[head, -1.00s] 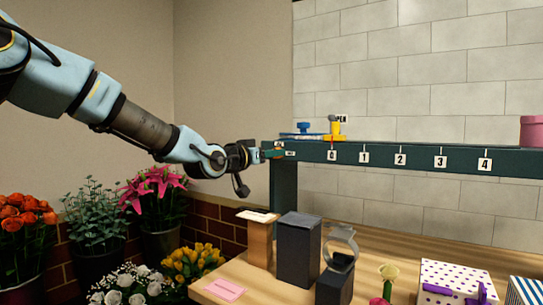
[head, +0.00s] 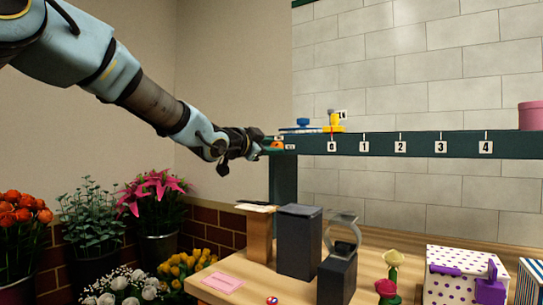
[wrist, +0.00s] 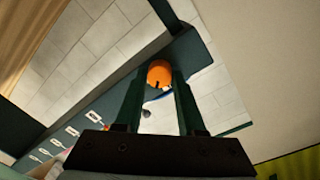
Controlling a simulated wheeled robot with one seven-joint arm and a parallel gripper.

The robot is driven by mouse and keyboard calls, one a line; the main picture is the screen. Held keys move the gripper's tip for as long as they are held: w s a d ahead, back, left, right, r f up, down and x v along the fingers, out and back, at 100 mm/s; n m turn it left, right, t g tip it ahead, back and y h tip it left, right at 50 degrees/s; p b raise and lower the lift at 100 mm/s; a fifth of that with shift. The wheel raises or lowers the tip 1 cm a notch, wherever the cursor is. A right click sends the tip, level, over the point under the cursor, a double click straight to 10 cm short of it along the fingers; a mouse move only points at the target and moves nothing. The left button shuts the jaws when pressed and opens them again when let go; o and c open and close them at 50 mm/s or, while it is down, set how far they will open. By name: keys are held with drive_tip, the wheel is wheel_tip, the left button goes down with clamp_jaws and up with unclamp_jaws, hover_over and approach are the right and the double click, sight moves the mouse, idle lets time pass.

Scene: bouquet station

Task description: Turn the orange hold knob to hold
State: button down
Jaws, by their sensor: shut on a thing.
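The orange hold knob (head: 277,145) is on the left end of the dark green rail (head: 310,143), beside a small white label (head: 290,147) too small to read. My gripper (head: 262,147) reaches it from the left. In the wrist view the round orange knob (wrist: 159,72) sits between the two dark green fingertips of my gripper (wrist: 161,80), which are shut on it. A dark mark shows on the knob's lower edge. Its exact setting cannot be told.
A yellow piece (head: 335,121) and a blue-topped part (head: 303,124) sit on the rail near the 0 mark. A pink pot (head: 530,116) stands at the right. Below are a wooden table (head: 255,287) with dark blocks (head: 299,243), a polka-dot box (head: 450,262) and flower buckets at left.

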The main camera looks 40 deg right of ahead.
drive_tip(key=shift+f+m+t+b, duration=0.15)
drive_tip(key=shift+m+t+b, duration=0.25)
drive_tip(key=shift+m+b, duration=2.6)
drive_tip(key=shift+m+p, duration=0.5)
drive_tip(key=shift+m, duration=0.2)
drive_tip(key=c, duration=0.5)
unclamp_jaws()
drive_tip(key=v, duration=1)
drive_tip(key=shift+s+a+r, duration=0.2)
drive_tip(key=shift+a, duration=0.15)
